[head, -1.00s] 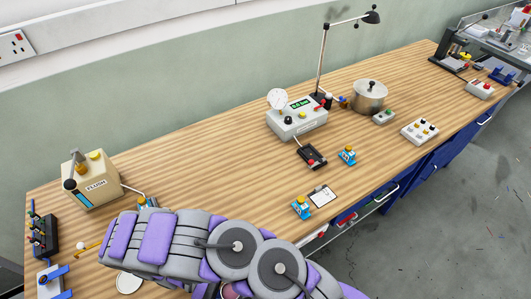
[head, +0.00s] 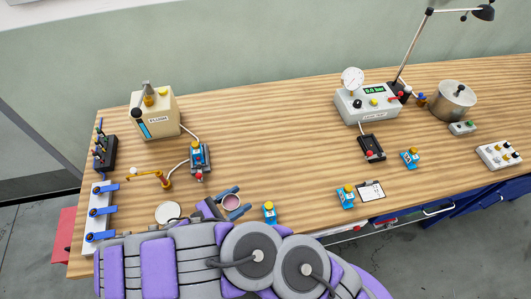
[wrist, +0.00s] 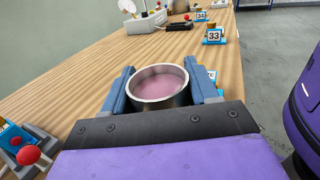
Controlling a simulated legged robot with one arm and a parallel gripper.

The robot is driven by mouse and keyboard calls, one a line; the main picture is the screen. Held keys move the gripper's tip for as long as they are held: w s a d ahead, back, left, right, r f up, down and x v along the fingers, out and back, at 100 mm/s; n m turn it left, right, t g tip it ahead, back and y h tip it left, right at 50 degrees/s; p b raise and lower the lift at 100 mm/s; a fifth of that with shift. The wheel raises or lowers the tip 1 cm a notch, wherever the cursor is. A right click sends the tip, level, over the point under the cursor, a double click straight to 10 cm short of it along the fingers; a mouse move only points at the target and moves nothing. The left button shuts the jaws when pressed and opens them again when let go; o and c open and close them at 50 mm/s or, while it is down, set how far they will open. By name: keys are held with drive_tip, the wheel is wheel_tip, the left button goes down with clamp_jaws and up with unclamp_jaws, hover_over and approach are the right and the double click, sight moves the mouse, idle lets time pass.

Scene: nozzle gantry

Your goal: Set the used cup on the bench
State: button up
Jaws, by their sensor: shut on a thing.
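The used cup (wrist: 158,86) is a round metal cup with pink liquid inside, held upright or nearly so. It also shows in the head view (head: 231,202). My gripper (wrist: 160,72) is shut on it, with one blue finger on each side; in the head view my gripper (head: 234,203) is over the front left part of the bench. The wooden bench (head: 290,150) spans the head view. I cannot tell whether the cup's base touches the bench, as the gripper hides it.
A white disc (head: 168,212) lies left of my gripper, and a small blue item (head: 269,212) stands close to its right. A yellow spout (head: 150,178) and a blue nozzle stand (head: 200,158) are behind. Bare wood lies between the flush unit (head: 155,112) and the gauge box (head: 366,103).

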drive_tip(key=w+d+b, duration=0.1)
drive_tip(key=w, duration=0.3)
drive_tip(key=w+d+b, duration=0.1)
drive_tip(key=w, duration=0.3)
drive_tip(key=w+d+f+b, duration=0.1)
drive_tip(key=w, duration=0.3)
drive_tip(key=shift+w+d+f, duration=0.1)
drive_tip(key=shift+w+d, duration=0.2)
drive_tip(key=shift+w, duration=0.05)
drive_tip(key=shift+w+a+f, duration=0.1)
drive_tip(key=shift+w+a, duration=0.45)
drive_tip(key=shift+w, duration=0.2)
drive_tip(key=f, duration=0.1)
drive_tip(key=f+b, duration=0.1)
drive_tip(key=d+f, duration=0.1)
drive_tip(key=shift+w+f+b, duration=0.1)
drive_tip(key=shift+w+b, duration=0.2)
drive_tip(key=shift+w, duration=0.05)
drive_tip(key=shift+d+f, duration=0.15)
drive_tip(key=shift+d, duration=0.05)
drive_tip(key=shift+a, duration=0.2)
drive_tip(key=o, duration=0.8)
drive_tip(key=shift+a, duration=0.25)
drive_tip(key=o, duration=0.3)
drive_tip(key=shift+d, duration=0.25)
